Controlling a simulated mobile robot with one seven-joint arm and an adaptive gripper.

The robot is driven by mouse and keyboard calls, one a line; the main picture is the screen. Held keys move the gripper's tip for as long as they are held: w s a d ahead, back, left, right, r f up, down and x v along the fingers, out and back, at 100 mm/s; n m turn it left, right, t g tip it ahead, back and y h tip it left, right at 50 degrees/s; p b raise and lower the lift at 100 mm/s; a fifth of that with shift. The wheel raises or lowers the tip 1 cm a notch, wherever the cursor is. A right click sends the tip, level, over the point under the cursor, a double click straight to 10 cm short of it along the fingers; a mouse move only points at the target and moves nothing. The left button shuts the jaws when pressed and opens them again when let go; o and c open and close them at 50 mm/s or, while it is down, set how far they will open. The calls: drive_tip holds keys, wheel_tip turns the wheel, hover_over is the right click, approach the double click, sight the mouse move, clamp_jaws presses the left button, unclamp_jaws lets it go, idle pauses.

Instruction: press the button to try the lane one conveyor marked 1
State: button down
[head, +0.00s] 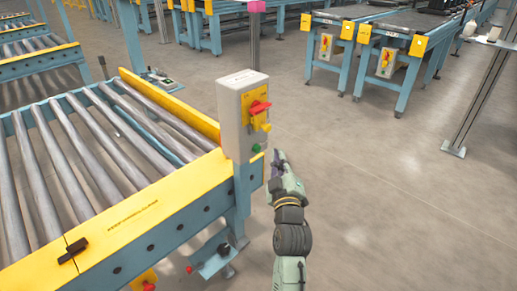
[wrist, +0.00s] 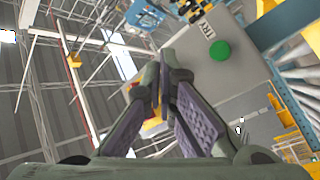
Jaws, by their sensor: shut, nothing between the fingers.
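A grey control box (head: 236,125) stands on a post at the corner of the roller conveyor (head: 110,235). A green button (head: 256,148) is low on its face, below a red and yellow switch (head: 260,112). In the wrist view the green button (wrist: 220,50) sits beside a label reading TRY (wrist: 206,30). My gripper (head: 278,157) is just right of the box's lower end, apart from the button in the head view. In the wrist view its shut, empty fingers (wrist: 162,75) point toward the box, left of the button. I cannot read a lane number 1 anywhere.
Two blue conveyor ends with similar red and yellow switches (head: 325,42) stand at the back right. A blue bracket (head: 215,258) sticks out low beside the near conveyor. A grey post (head: 480,90) stands at the right. The floor right of my arm is clear.

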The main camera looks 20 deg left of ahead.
sight(257, 149)
drive_tip(key=w+d+f+h, duration=0.1)
drive_tip(key=d+f, duration=0.2)
drive_tip(key=f, duration=0.2)
drive_tip(key=shift+d+g, duration=0.25)
drive_tip(key=shift+g, duration=0.05)
drive_tip(key=shift+a, duration=0.15)
drive_tip(key=w+a+p, duration=0.3)
drive_tip(key=a+p, duration=0.1)
drive_tip(key=a, duration=0.4)
drive_tip(key=shift+a, duration=0.15)
idle(1.1)
drive_tip(key=shift+w+a, duration=0.15)
drive_tip(key=shift+a, duration=0.15)
